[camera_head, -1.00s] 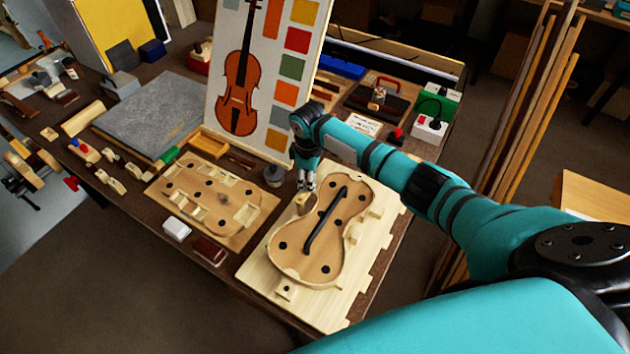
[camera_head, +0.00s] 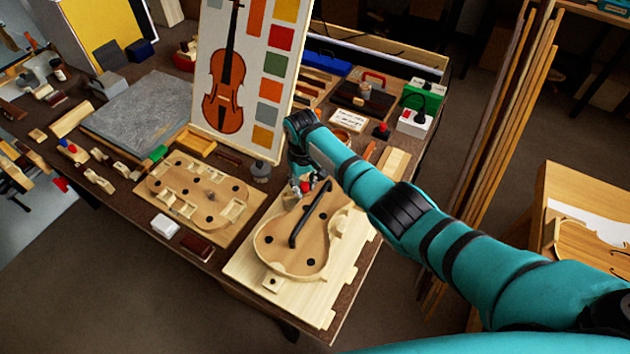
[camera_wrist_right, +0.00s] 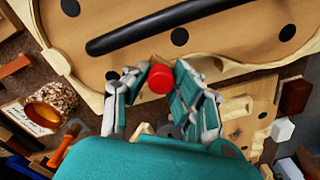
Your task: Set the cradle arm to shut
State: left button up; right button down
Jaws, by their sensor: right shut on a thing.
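The violin cradle (camera_head: 255,285), a pale wooden board with a violin-shaped body (camera_head: 270,232) on it, lies at the bench's front right. A long black bar (camera_head: 310,214) runs across the body; it also shows in the right wrist view (camera_wrist_right: 140,35). My right gripper (camera_head: 303,190) is low at the cradle's far left edge. In the right wrist view, a red knob (camera_wrist_right: 160,79) sits between its fingers, with a little pale wood behind it. The gripper is shut on this knob. Which part is the cradle arm I cannot tell for sure. My left gripper is out of view.
A second wooden mould (camera_head: 197,190) lies left of the cradle. A white block (camera_head: 165,225) and a dark red block (camera_head: 197,247) are in front of it. A violin chart (camera_head: 262,80) stands behind. Tools and boxes crowd the bench's back right.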

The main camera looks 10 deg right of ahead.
aim_at(305, 186)
jog(key=shift+s+r+m+p, duration=0.1)
jog(key=shift+s+m+p, duration=0.3)
jog(key=shift+m, duration=0.5)
jog(key=c, duration=1.1)
grip_release()
jog(key=shift+r, duration=0.1)
notch_tip(305, 186, up, 12)
